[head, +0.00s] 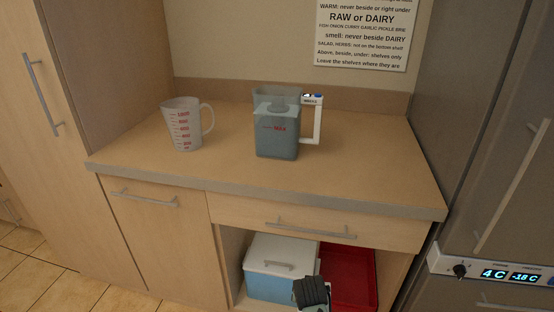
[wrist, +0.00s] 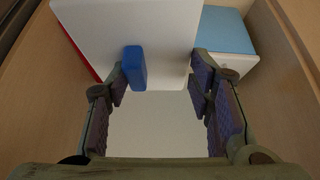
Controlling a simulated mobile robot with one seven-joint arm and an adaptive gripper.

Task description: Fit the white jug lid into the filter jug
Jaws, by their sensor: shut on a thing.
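The filter jug (head: 277,127) stands upright on the counter, clear-walled, with grey-blue contents, a red mark on its front and a white handle on the right. Its top shows no white lid. My gripper (head: 311,292) is low in front of the open shelf below the counter. I cannot clearly make out the lid in the head view.
A measuring jug (head: 184,125) stands left of the filter jug. A blue cooler with a white top (head: 270,255) and a red tray (head: 350,275) fill the shelf under the counter (head: 380,180). The counter's front edge overhangs my gripper's area. A fridge stands at right.

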